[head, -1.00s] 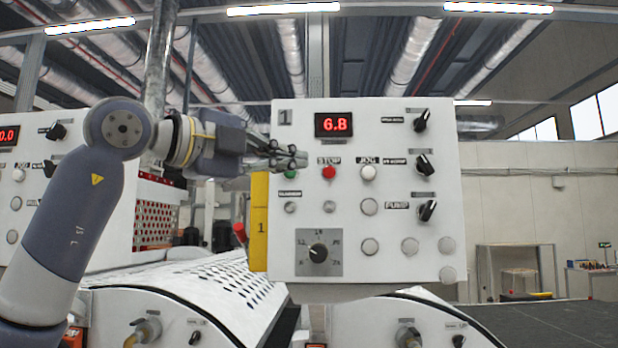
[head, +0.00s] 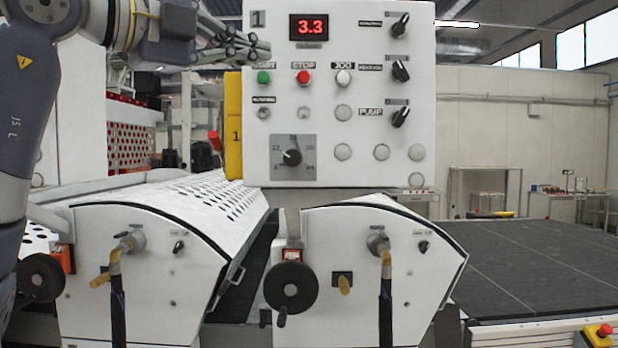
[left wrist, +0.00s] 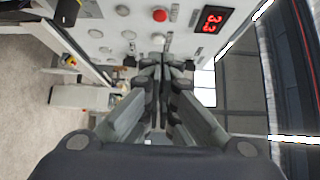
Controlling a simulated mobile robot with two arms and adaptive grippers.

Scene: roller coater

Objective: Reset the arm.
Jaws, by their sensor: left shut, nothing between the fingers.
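My left arm comes in from the left in the head view. My left gripper (head: 252,48) is shut and empty, with its fingers at the upper left of the white control panel (head: 450,160), above the green START button (head: 263,77). In the left wrist view the shut fingers (left wrist: 160,62) point toward the panel face, and the red STOP button (left wrist: 160,15) shows beyond them. I cannot tell whether the fingertips touch the panel. The red display (head: 309,27) reads 3.3. My right gripper is not in view.
Below the panel are two white roller housings (head: 150,285) (head: 365,250) with a black handwheel (head: 291,288) and hoses. A dark conveyor belt (head: 540,265) lies at the right, with a red emergency button (head: 604,330) near its front corner. A yellow plate (head: 233,125) sticks out at the panel's left edge.

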